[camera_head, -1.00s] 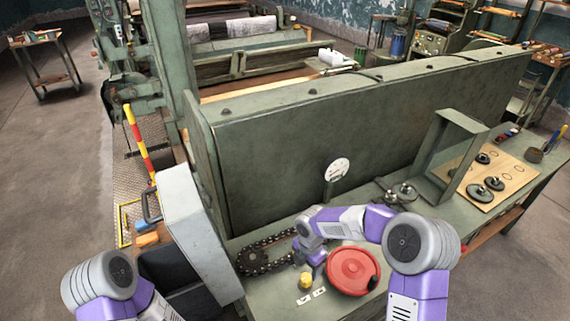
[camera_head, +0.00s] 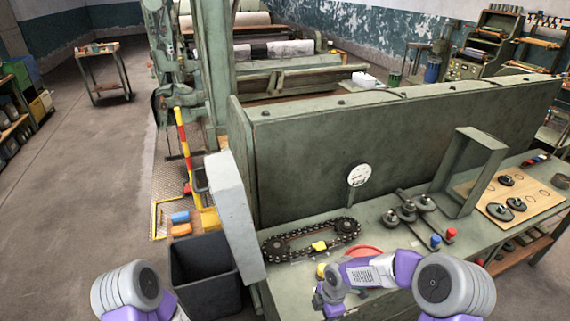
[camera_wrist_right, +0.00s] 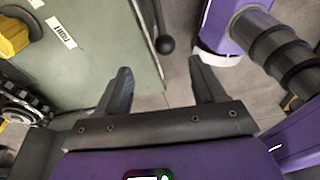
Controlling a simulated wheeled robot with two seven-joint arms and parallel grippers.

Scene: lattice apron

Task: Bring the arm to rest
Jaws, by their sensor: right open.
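My right arm (camera_head: 372,270) reaches from the lower right across the front of the green bench (camera_head: 283,275), bent, with its wrist low by the bench's front edge. In the right wrist view my right gripper (camera_wrist_right: 165,85) is open, with nothing between its fingers. Its fingers point past the bench edge, with floor behind them. A dark ball-ended lever (camera_wrist_right: 165,44) shows beyond the fingertips, apart from them. The arm partly hides a red handwheel (camera_head: 364,251) in the head view. Of my left arm only the upper part (camera_head: 137,290) shows; its gripper is out of view.
A chain loop (camera_head: 285,243) with a yellow piece (camera_head: 320,246) lies on the bench. A gauge (camera_head: 358,175) stands behind it. A dark open bin (camera_head: 205,270) and a grey panel (camera_head: 233,215) are left of the bench. Open floor lies further left.

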